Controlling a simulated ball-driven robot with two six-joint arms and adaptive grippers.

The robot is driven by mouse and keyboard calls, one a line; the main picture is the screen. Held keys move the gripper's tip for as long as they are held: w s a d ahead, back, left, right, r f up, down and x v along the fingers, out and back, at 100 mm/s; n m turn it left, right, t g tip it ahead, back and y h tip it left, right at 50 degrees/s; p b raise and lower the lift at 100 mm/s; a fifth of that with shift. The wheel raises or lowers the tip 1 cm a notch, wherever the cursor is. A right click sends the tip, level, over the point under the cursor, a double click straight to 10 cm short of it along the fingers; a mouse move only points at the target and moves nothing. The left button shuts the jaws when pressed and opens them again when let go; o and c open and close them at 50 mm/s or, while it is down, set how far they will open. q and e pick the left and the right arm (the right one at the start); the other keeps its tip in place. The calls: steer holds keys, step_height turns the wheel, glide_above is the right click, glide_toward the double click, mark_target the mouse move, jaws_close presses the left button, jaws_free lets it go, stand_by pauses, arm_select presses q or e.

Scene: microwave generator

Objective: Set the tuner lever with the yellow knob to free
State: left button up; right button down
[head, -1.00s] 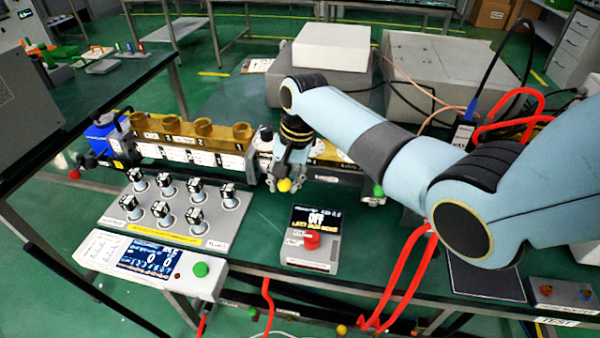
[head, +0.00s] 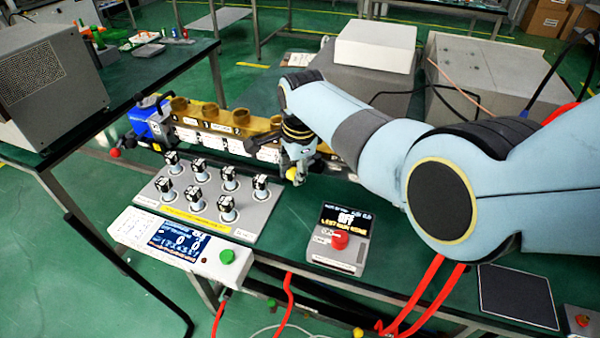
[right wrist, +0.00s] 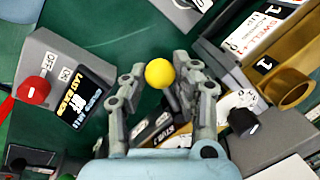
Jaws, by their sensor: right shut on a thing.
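The yellow knob (head: 291,174) sits at the end of the tuner lever, in front of the brass waveguide run. It also shows in the right wrist view (right wrist: 160,73), between my finger ends, with its dark lever stem (right wrist: 172,100) running down between the fingers. My right gripper (head: 297,165) is shut on this lever at the knob; its fingers (right wrist: 159,80) stand on both sides of it. The lever's scale and its labels are mostly hidden behind my gripper and arm, so its setting cannot be read. My left gripper is not in view.
A red-knob lever (head: 115,152) stands at the left end of the brass waveguide (head: 210,117). A panel of several black-and-white knobs (head: 247,216), a display box with a green button (head: 228,256) and an OFF-display box with a red knob (head: 340,241) lie in front.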

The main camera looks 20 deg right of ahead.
steer(key=shift+w+m, duration=0.25)
steer(key=shift+m, duration=0.05)
stand_by(0.4)
steer(key=c, duration=1)
jaws_free()
steer(key=r, duration=0.4)
steer(key=s+r, duration=0.1)
steer(key=r, duration=0.3)
steer(key=s+r, duration=0.1)
steer(key=r, duration=0.2)
steer(key=shift+s+r, duration=0.15)
steer(key=shift+r, duration=0.25)
steer(key=shift+f, duration=0.1)
